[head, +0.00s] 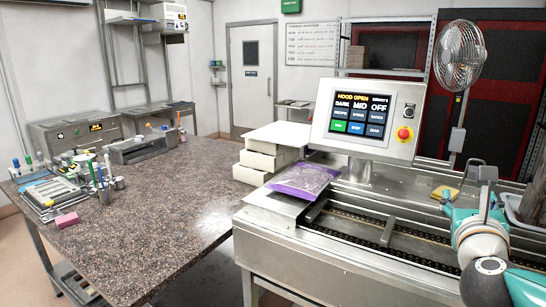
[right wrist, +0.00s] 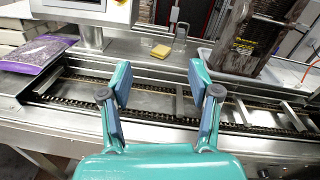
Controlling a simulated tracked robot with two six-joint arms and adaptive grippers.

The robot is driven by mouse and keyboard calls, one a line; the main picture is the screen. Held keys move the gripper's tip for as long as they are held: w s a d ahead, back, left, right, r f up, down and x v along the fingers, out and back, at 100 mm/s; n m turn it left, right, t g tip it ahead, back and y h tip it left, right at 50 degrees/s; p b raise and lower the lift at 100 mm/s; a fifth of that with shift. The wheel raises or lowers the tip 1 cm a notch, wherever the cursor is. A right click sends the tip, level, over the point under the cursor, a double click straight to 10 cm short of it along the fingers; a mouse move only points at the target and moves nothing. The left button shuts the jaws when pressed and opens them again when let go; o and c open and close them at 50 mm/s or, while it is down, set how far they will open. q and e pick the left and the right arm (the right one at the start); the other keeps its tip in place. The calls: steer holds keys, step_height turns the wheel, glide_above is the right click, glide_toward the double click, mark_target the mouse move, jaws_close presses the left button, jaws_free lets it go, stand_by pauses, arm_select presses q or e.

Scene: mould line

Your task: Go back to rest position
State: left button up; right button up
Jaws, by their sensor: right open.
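My right gripper (right wrist: 163,95) is open and empty in the right wrist view, its two padded fingers apart above the conveyor (right wrist: 150,104). In the head view my right arm comes in at the lower right, and the gripper (head: 478,203) is over the right part of the machine. How far its fingers are from the conveyor chains is hard to tell. My left gripper shows in neither view.
A purple bag (head: 303,181) lies on the machine's left end, beside stacked white boxes (head: 268,155). A control panel (head: 364,120) stands behind the conveyor. A yellow sponge-like block (right wrist: 161,51) and a brown slab in a tray (right wrist: 250,40) are behind my gripper. A speckled worktop (head: 170,200) is mostly clear.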

steer(key=w+a+f+n+g+y, duration=0.1)
steer(key=w+f+n+g, duration=0.1)
steer(key=f, duration=1)
steer(key=w+a+f+n+g+y, duration=0.1)
steer(key=w+f+n+g, duration=0.15)
steer(key=f, duration=0.85)
steer(key=s+a+f+n+g+y, duration=0.1)
steer(key=a+f+n, duration=0.1)
steer(key=f, duration=0.4)
steer(key=s+a+f+n+y, duration=0.1)
steer(key=f+n, duration=0.1)
steer(key=f, duration=0.4)
steer(key=s+a+f+n+g+y, duration=0.1)
steer(key=s+a+f+n, duration=0.15)
steer(key=f, duration=0.35)
steer(key=s+a+f+n+g+y, duration=0.25)
steer(key=s+f+n, duration=0.2)
steer(key=f, duration=0.25)
steer(key=s+a+f+n+g+y, duration=0.1)
steer(key=s+a+f+n, duration=0.35)
steer(key=f, duration=0.25)
steer(key=s+a+f+n+g+y, duration=0.2)
steer(key=s+a+n, duration=0.2)
steer(key=s+n, duration=0.3)
steer(key=s+a+f+n+g+y, duration=0.2)
steer(key=s+a+n+g, duration=0.1)
steer(key=s+n, duration=0.5)
steer(key=shift+s+a+f+n, duration=0.3)
steer(key=shift+a+n, duration=0.2)
steer(key=shift+n, duration=0.7)
